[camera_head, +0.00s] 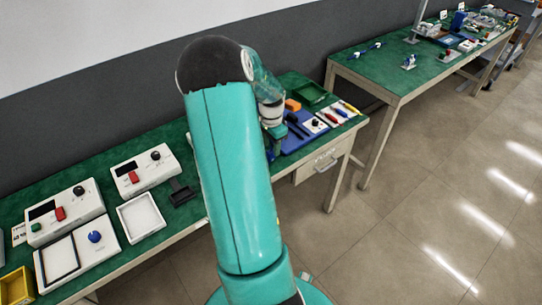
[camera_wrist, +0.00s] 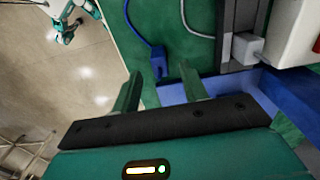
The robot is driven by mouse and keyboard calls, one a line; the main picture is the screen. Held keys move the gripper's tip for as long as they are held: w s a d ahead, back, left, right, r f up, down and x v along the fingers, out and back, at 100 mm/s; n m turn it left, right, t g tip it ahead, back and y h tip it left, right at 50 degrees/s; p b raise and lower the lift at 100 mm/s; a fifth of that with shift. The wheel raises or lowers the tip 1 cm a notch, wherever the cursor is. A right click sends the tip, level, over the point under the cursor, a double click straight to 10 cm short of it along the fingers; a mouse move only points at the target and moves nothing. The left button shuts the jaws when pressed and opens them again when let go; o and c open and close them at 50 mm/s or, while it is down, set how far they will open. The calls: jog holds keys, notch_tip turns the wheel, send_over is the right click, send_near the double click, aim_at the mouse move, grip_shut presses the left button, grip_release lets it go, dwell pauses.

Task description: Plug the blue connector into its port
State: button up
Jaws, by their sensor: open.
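In the wrist view a blue connector (camera_wrist: 157,60) on a blue cable lies over the green table top. My gripper (camera_wrist: 159,72) is open, with one finger on each side of the connector's lower end in the picture. I see gaps on both sides, and I cannot tell how far below the fingertips the connector is. A blue port cannot be made out in either view. In the head view my arm hides most of the gripper area and the connector.
A white plug (camera_wrist: 247,48) on a grey cable sits by a dark strip (camera_wrist: 240,15) beside a white box (camera_wrist: 291,32). A blue tray (camera_wrist: 213,86) lies near the fingers. In the head view white control boxes (camera_head: 143,169) stand left of my arm.

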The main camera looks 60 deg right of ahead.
aim_at(271, 156)
notch_tip(271, 156, down, 3)
jog(key=shift+a+r, duration=0.1)
jog(key=shift+c, duration=0.2)
grip_shut()
jog(key=shift+r, duration=0.15)
